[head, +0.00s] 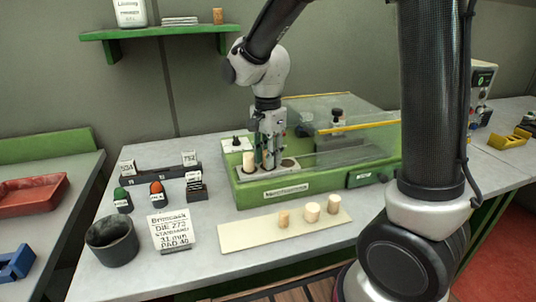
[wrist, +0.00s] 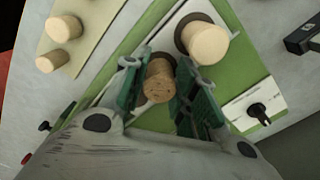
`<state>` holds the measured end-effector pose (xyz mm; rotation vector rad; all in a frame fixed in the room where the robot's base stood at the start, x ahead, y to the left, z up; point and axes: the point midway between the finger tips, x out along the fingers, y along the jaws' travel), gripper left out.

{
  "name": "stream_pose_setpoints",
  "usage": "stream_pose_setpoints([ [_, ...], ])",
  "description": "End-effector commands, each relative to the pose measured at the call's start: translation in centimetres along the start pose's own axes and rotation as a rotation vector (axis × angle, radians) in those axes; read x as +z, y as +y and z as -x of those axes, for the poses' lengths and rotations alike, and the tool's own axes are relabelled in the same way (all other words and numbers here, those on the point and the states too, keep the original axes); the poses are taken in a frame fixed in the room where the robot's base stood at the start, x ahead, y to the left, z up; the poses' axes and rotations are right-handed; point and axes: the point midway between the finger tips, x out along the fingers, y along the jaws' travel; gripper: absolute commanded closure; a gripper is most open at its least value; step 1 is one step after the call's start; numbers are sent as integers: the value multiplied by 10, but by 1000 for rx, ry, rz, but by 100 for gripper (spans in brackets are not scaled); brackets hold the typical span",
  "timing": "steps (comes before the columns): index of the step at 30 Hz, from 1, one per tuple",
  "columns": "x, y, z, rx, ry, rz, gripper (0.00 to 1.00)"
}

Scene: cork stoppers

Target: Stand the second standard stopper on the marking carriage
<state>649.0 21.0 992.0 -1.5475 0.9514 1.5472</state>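My gripper (head: 267,164) is low over the green marking machine (head: 285,189), pointing down. In the wrist view its two green fingers lie close against both sides of a brown speckled cork stopper (wrist: 158,80). The stopper looks upright, over or in a dark round pocket. The fingers hide its foot, so I cannot tell whether it rests there. A paler stopper (wrist: 207,42) stands beside it in a dark ring, and it also shows in the head view (head: 249,161). A round pocket (head: 290,165) shows right of my gripper.
A cream board (head: 240,236) in front of the machine bears three standing stoppers (head: 312,212). A sign card (head: 171,232), a dark cup (head: 112,242) and small stamp bottles stand to the left. A clear cover (head: 350,140) lies right of my gripper.

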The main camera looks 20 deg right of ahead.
Motion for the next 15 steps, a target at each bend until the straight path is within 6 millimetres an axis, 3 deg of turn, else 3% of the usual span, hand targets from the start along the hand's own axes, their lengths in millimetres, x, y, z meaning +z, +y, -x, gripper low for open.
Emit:
stream_pose_setpoints([
  [2,0,0,0,0,0,0,53],
  [11,0,0,1,-1,0,0,53],
  [15,0,-1,12,-3,0,0,53],
])
